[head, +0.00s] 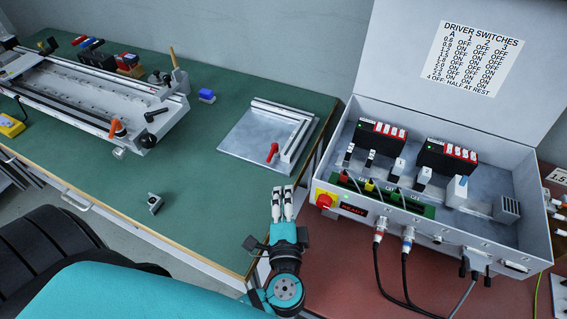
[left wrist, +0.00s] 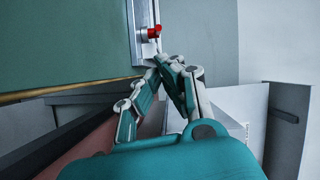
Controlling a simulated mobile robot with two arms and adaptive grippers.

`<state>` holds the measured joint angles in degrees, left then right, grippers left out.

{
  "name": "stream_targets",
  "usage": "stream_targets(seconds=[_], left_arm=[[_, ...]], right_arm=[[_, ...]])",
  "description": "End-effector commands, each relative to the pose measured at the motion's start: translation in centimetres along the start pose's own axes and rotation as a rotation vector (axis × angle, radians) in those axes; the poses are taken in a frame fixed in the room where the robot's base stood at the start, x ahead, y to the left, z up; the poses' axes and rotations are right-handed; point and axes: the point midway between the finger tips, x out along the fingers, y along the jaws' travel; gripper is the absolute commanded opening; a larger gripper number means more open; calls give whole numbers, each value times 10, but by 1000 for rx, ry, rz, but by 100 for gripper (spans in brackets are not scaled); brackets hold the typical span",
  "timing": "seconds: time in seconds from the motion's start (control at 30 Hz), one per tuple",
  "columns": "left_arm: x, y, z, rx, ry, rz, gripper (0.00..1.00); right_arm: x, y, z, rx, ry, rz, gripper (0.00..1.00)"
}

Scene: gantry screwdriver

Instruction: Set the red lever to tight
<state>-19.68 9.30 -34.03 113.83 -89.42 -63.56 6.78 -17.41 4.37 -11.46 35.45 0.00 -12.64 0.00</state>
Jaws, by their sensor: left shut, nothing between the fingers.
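A red lever (head: 272,152) stands on a flat grey metal plate (head: 240,140) with an L-shaped raised fence, on the green table. A red lever also shows at the top of the left wrist view (left wrist: 154,32), on the metal fixture (left wrist: 141,50). My left gripper (head: 283,189) is shut and empty. In the head view it is nearer to me than the lever and apart from it. In the left wrist view its fingertips (left wrist: 167,62) are just below the lever, with a small gap. My right gripper is not in view.
A grey control box (head: 440,225) with an open lid and cables stands at the right.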

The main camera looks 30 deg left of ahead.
Motion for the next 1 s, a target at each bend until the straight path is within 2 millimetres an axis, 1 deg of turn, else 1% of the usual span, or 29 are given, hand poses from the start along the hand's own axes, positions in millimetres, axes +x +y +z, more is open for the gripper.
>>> stream_targets(seconds=[0.27, 0.37, 0.47, 0.7, 0.8, 0.9, 1.0], left_arm=[[0, -1, 0, 0, 0, 0, 0], [5, -2, 0, 0, 0, -1, 0], [18, -3, 0, 0, 0, -3, 0], [62, -3, -1, 1, 0, -3, 0], [78, -3, 0, 0, -1, -2, 0], [90, -2, 0, 1, 0, 0, 0], [97, -1, 0, 1, 0, 1, 0]], right_arm=[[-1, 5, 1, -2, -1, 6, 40], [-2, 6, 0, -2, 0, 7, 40], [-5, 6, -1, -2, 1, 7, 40], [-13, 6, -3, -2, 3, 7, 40], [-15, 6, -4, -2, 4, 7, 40], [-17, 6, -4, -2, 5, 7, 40], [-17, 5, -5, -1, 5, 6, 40]])
